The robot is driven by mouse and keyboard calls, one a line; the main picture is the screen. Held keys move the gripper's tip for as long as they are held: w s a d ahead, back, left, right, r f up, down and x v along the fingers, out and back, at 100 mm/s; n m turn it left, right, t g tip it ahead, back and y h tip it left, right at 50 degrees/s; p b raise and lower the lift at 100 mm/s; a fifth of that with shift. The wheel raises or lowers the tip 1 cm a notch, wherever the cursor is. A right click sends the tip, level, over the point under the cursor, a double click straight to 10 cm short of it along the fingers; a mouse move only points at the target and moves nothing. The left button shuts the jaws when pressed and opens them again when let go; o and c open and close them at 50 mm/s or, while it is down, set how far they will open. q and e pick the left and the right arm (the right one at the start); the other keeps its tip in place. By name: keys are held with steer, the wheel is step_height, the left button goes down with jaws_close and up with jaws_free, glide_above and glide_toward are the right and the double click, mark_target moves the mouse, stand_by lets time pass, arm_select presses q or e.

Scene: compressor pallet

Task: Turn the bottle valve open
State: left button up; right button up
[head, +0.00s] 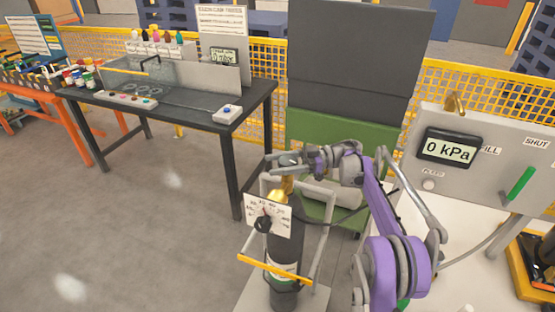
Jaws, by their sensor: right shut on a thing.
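The dark gas bottle (286,238) stands upright in a grey frame with a yellow bar, low in the middle of the head view. A brass valve body (279,194) sits at its top, with a white dial card and a black knob in front of it. My right gripper (291,161) reaches in from the right and is shut at the top of the bottle, on the bottle valve's handwheel (287,158). The fingers partly hide the handwheel. My left gripper is not in view.
A grey panel (400,165) at right has a display (448,147) reading 0 kPa and a green lever (520,184) near "SHUT". A dark bench (180,112) stands at left. A green cabinet (330,130) is behind the bottle. The floor at left is clear.

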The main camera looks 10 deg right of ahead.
steer(key=shift+s+n+g, duration=0.1)
steer(key=shift+n+g, duration=0.3)
steer(key=shift+g, duration=0.2)
steer(key=o, duration=1.4)
steer(key=shift+c, duration=0.2)
steer(key=d, duration=0.7)
steer(key=shift+w+d+p, duration=0.2)
steer(key=shift+w+p, duration=0.05)
steer(key=shift+p, duration=0.15)
